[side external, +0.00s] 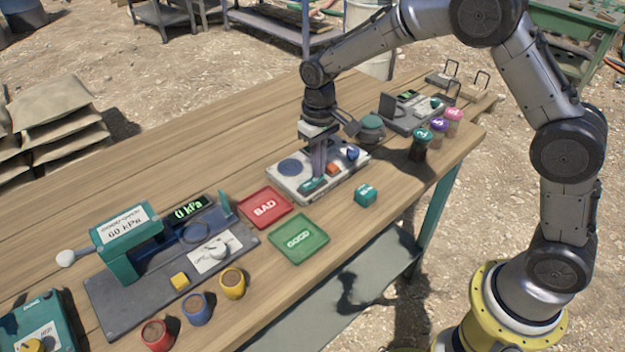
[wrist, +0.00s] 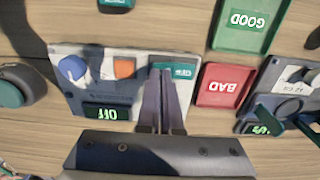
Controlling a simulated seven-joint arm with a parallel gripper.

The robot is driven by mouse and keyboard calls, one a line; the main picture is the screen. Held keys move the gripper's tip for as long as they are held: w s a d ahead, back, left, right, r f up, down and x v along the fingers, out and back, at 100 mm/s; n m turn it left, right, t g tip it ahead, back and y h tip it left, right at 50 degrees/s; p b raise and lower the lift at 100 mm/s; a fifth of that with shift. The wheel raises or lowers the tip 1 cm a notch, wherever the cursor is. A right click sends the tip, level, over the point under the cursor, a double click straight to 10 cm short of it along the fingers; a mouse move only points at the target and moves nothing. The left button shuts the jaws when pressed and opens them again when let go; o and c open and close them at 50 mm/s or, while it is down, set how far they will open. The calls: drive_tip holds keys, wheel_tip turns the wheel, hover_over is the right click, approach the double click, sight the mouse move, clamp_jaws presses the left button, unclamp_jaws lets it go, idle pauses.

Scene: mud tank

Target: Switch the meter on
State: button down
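The meter (side external: 278,183) is a pale grey panel flat on the bench. In the wrist view (wrist: 65,100) its dark display (wrist: 107,112) reads OFF, upside down. Along one edge it has a blue knob (wrist: 73,68), an orange button (wrist: 124,67) and a teal part (wrist: 183,70) with small lettering. My gripper (side external: 317,178) points down over the teal end of the meter. In the wrist view its fingers (wrist: 162,72) lie close together, look shut and empty, and cover part of the teal part. I cannot tell whether the fingertips touch it.
Red BAD tray (side external: 265,207) and green GOOD tray (side external: 299,238) lie beside the meter. A teal block (side external: 366,195) sits at the bench's front. Capped jars (side external: 438,128) and another device (side external: 408,112) stand right.

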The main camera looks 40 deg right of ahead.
drive_tip(key=shift+f, duration=0.3)
drive_tip(key=shift+r, duration=3.55)
drive_tip(key=shift+r, duration=0.1)
drive_tip(key=s+d+r+t, duration=0.2)
drive_tip(key=s+r, duration=0.5)
drive_tip(key=r, duration=0.1)
drive_tip(key=s+d+r+t, duration=0.2)
drive_tip(key=s+d+r, duration=0.1)
drive_tip(key=s+r, duration=0.4)
drive_tip(key=s+f, duration=0.3)
drive_tip(key=s, duration=0.4)
drive_tip(key=s+d+f+t, duration=0.1)
drive_tip(key=s+f, duration=0.2)
drive_tip(key=s, duration=0.5)
drive_tip(key=shift+s+d+t, duration=0.2)
drive_tip(key=shift+s+t, duration=0.05)
drive_tip(key=shift+t, duration=0.05)
